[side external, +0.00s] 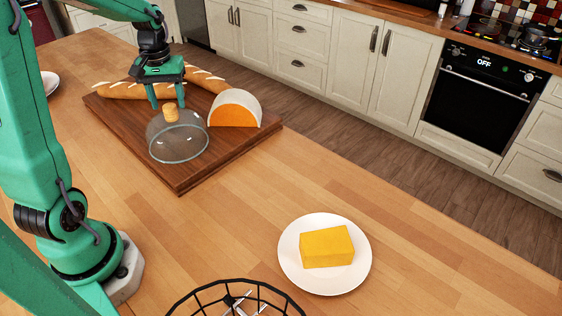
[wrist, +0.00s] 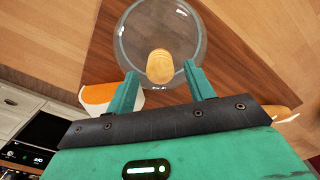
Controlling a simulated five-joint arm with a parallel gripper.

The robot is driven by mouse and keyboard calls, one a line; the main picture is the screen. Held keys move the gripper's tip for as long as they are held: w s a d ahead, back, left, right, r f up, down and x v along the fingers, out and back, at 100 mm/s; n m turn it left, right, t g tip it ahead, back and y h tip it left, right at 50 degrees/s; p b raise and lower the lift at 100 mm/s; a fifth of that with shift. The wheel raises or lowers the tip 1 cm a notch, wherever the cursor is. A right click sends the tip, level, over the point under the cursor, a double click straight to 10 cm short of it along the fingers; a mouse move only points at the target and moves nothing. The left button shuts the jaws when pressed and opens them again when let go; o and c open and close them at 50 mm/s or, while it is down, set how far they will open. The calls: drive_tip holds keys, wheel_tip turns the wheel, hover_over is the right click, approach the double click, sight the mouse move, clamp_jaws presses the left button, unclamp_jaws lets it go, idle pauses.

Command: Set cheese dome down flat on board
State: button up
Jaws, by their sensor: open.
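The clear glass cheese dome (side external: 180,146) has a light wooden knob (side external: 170,113). It stands knob up on the dark wooden board (side external: 184,181), and its rim looks level and within the board's edges. The dome also shows in the wrist view (wrist: 137,32), with its knob (wrist: 160,66) between my fingers. My gripper (side external: 168,104) is open, one finger on each side of the knob, with visible gaps in the wrist view (wrist: 161,81). Whether the rim touches the board all round is hard to tell.
Baguettes (side external: 122,91) lie along the board's back. A white plate (side external: 291,273) with a yellow cheese block (side external: 327,247) and a black wire basket (side external: 211,286) stand nearer the camera.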

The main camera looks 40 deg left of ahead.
wheel_tip(320, 180, up, 10)
drive_tip(key=shift+f, duration=0.15)
idle(0.3)
drive_tip(key=shift+d, duration=0.1)
idle(0.4)
drive_tip(key=s+d+m+t, duration=0.2)
drive_tip(key=s+d+m, duration=0.2)
drive_tip(key=d, duration=0.5)
drive_tip(key=s+d+f+m+t, duration=0.1)
drive_tip(key=s+d+m+t, duration=0.2)
drive_tip(key=s+d+m, duration=0.2)
drive_tip(key=s+d, duration=0.2)
drive_tip(key=d, duration=0.2)
drive_tip(key=shift+d+t, duration=0.3)
drive_tip(key=shift+d, duration=0.1)
drive_tip(key=shift+f, duration=0.1)
